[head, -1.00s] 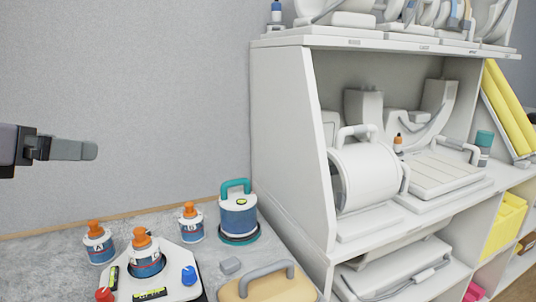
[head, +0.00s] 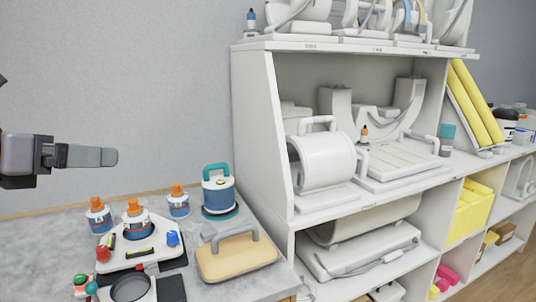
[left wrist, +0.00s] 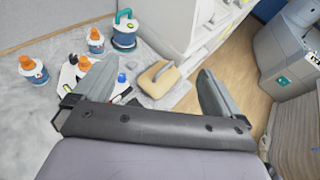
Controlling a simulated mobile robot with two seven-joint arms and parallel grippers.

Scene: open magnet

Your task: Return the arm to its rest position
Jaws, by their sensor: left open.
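My left arm comes in from the left edge of the head view, with its gripper (head: 112,156) raised in front of the grey wall, above the bench. The left wrist view shows the two fingers of this gripper (left wrist: 152,92) spread wide apart with nothing between them. The bench with bottles lies below it and apart from it. My right gripper shows in neither view.
The bench (head: 50,232) holds several orange-capped bottles (head: 97,216), a teal-handled canister (head: 218,190), a white device (head: 135,247) and a tan block with a grey handle (head: 235,258). A white shelf (head: 258,150) with model scanners stands right. Air around the gripper is clear.

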